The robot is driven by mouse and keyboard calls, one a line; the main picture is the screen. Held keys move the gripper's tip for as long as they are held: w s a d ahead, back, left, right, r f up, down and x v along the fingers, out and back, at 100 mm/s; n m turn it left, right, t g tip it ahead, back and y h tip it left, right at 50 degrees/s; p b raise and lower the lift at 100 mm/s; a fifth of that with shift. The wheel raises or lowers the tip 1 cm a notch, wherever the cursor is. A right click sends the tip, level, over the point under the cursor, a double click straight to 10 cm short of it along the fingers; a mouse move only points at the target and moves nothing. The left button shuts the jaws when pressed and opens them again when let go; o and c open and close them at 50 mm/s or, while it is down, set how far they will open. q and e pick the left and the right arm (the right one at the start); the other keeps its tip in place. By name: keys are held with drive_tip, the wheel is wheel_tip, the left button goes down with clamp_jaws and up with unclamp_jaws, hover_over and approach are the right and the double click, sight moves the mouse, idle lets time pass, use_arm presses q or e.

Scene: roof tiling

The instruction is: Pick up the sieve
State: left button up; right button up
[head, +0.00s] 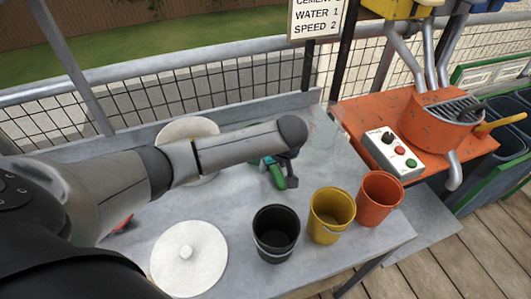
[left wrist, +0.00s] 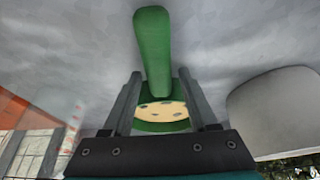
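The sieve (head: 276,176) lies on the grey table below the end of my left arm, with its green handle showing in the head view. In the left wrist view the sieve (left wrist: 152,45) has a green handle and a round green rim around a pale, spotted face. My left gripper (left wrist: 160,82) is open, with its fingers apart on either side of the sieve. In the head view the left gripper (head: 289,174) is right over the sieve and hides part of it. Contact cannot be made out. My right gripper is not in view.
Black (head: 276,233), yellow (head: 331,214) and orange buckets (head: 379,198) stand along the front of the table (head: 240,283). A white round lid (head: 189,259) lies at the front left, another pale disc (head: 188,129) behind my arm. An orange mixer bench (head: 375,115) stands right.

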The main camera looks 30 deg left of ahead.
use_arm(q)
clamp_jaws()
drive_tip(key=shift+r, duration=0.1)
idle(0.4)
